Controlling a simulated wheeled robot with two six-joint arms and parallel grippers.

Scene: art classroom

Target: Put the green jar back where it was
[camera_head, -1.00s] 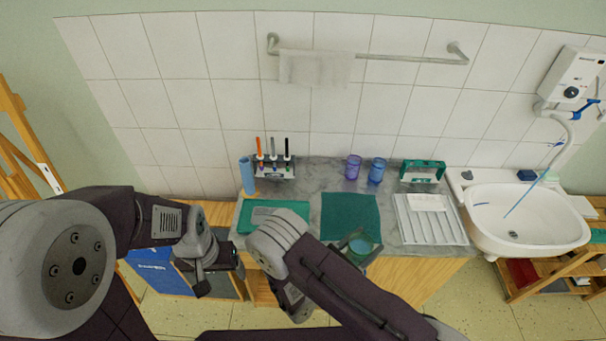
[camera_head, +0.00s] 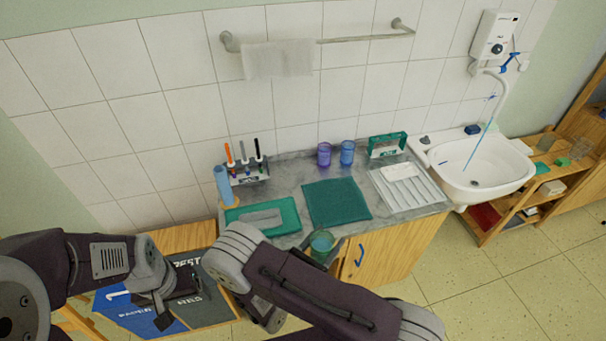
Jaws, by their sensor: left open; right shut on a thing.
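The green jar (camera_head: 321,241) is a see-through teal-green cup at the front edge of the grey counter, in front of the dark green mat (camera_head: 336,203). My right gripper (camera_head: 325,250) is shut on it, and my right forearm hides part of the gripper. Whether the jar touches the counter is not clear. My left gripper (camera_head: 178,304) is open and empty, low on the left over the blue and grey bins.
Purple (camera_head: 324,154) and blue (camera_head: 347,153) cups stand at the back of the counter (camera_head: 290,178). A marker rack (camera_head: 246,171), a green tray (camera_head: 285,209) and a white ribbed drainer (camera_head: 408,190) flank the mat. The sink (camera_head: 478,170) and a shelf (camera_head: 513,213) with small glassware are at right.

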